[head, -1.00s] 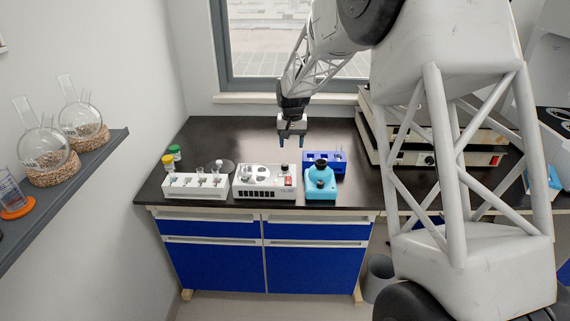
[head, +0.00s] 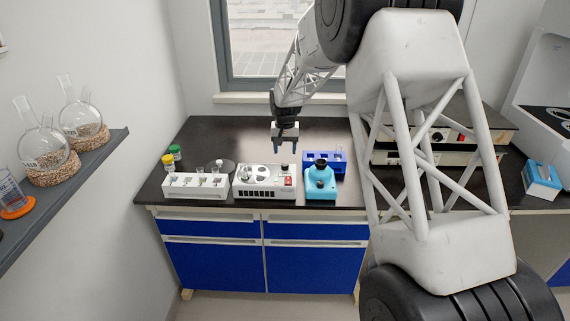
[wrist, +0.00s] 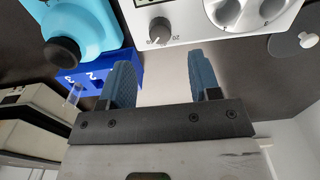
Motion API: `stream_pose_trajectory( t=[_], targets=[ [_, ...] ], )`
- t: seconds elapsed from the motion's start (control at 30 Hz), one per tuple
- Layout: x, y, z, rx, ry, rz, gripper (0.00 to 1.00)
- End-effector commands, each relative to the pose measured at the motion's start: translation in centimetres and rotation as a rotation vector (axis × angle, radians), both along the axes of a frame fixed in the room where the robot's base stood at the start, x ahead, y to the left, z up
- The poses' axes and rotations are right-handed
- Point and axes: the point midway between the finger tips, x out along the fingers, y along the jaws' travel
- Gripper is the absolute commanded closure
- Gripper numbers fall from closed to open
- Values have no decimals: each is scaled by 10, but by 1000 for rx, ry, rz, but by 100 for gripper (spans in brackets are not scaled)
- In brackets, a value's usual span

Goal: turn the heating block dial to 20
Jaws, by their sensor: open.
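The heating block (head: 258,192) is a white box with round wells, standing mid-counter in the head view. Its black dial (head: 284,167) is at the back right of its top. In the wrist view the dial (wrist: 160,30) is at the top centre, on the white casing (wrist: 190,18), with small printed marks beside it. I cannot tell its setting surely. My gripper (head: 285,149) points down above and behind the heating block. In the wrist view its blue fingers (wrist: 162,72) are spread and empty, with the dial apart from them, beyond the tips.
A cyan device with a black top (head: 320,184) stands close right of the heating block, with a blue rack (head: 338,164) behind it. A white tube rack (head: 194,188) stands at left, with yellow-capped (head: 168,160) and green-capped bottles (head: 175,150) behind it. The counter behind the heating block is clear.

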Motion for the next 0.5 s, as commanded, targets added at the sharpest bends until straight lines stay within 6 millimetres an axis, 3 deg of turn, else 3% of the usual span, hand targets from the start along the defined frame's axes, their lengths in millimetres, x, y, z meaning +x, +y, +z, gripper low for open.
stream_pose_trajectory(
  t=[0.5],
  targets=[
    [0, 0, -57, 0, 0, 0, 43]
  ],
)
